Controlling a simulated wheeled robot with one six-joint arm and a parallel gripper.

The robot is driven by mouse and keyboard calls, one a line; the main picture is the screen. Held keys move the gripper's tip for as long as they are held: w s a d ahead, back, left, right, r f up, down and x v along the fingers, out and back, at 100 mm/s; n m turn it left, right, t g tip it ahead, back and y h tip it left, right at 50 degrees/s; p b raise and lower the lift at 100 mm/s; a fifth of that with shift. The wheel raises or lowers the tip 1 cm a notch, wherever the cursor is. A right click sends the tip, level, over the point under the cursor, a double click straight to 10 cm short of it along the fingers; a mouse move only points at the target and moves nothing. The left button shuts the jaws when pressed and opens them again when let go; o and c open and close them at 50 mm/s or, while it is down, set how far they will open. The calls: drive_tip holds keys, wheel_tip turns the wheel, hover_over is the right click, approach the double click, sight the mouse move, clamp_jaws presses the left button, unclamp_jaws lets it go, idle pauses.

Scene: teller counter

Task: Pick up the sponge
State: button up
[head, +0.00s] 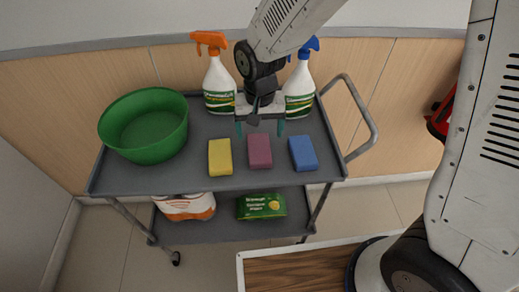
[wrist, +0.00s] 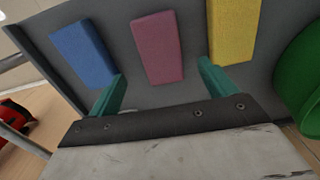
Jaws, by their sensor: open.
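Three sponges lie apart in a row on the grey cart's top shelf: a yellow sponge (head: 220,157), a maroon sponge (head: 259,151) and a blue sponge (head: 303,153). In the wrist view the blue sponge (wrist: 84,53) is at left, the maroon sponge (wrist: 157,47) in the middle and the yellow sponge (wrist: 233,28) at right. My gripper (head: 260,130) is open and empty, its green fingers pointing at the shelf near the maroon sponge's far end. In the wrist view the maroon sponge lies ahead, between the lines of the two fingertips (wrist: 160,72).
A green bowl (head: 146,126) stands on the shelf's left. Two spray bottles, one orange-topped (head: 219,82) and one blue-topped (head: 299,87), stand at the back, close to my arm. The cart's handle (head: 362,118) is at right. The shelf's front strip is clear.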

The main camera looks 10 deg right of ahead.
sight(259, 147)
wheel_tip(259, 147, down, 6)
drive_tip(key=shift+s+a+r, duration=0.1)
drive_tip(key=shift+s+r, duration=0.05)
drive_tip(key=shift+r, duration=0.05)
drive_tip(key=c, duration=1.1)
drive_tip(key=shift+c, duration=0.2)
drive_tip(key=shift+r, duration=0.15)
